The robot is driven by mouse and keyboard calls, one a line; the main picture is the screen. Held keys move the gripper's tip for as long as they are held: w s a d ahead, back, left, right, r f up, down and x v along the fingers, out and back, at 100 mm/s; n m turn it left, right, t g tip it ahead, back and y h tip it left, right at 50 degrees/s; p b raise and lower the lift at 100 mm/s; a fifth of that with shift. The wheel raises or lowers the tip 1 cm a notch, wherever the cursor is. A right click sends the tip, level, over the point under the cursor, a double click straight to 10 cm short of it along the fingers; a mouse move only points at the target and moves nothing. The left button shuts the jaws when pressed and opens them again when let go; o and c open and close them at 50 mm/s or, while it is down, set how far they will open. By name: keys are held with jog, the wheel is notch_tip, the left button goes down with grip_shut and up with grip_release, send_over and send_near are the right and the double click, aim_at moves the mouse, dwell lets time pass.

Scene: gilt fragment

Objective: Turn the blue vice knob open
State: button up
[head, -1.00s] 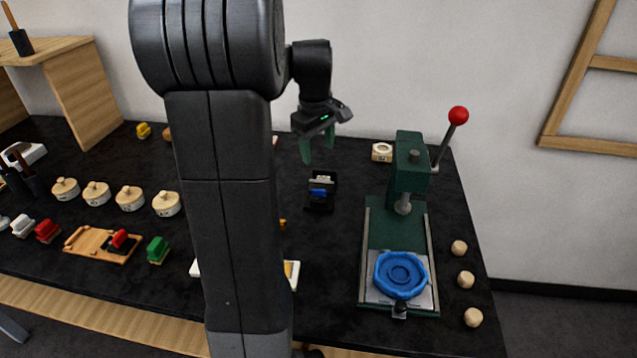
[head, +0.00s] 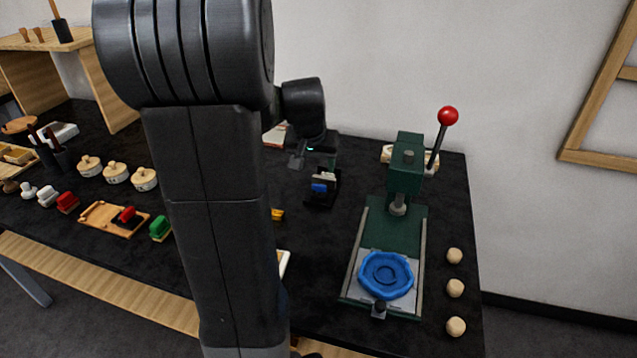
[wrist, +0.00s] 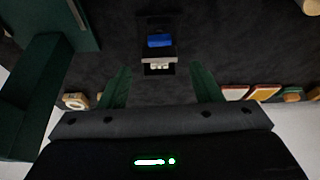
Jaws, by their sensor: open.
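A small black vice (head: 321,200) stands on the dark table, with a blue knob (head: 318,187) on its front and a pale part above it. In the wrist view the blue knob (wrist: 160,41) shows at top centre, with the pale part (wrist: 158,66) below it. My gripper (wrist: 158,85) is open and empty; its two green fingers point toward the vice, one on each side of it in the picture, apart from it. In the head view my gripper (head: 315,158) is behind and above the vice, and its fingers are partly hidden.
A green press (head: 405,170) with a red-ball lever (head: 448,116) and a blue dish (head: 386,275) stands right of the vice. Round wooden pieces (head: 455,288) line the right table edge. Lidded pots (head: 116,173) and stamps stand at left. A yellow piece (head: 277,214) lies left of the vice.

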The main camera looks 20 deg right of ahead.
aim_at(319, 185)
jog(key=x, duration=1)
jog(key=shift+s, duration=0.1)
jog(key=shift+c, duration=0.5)
jog(key=c, duration=0.9)
jog(key=shift+d+n, duration=0.1)
jog(key=shift+n, duration=0.2)
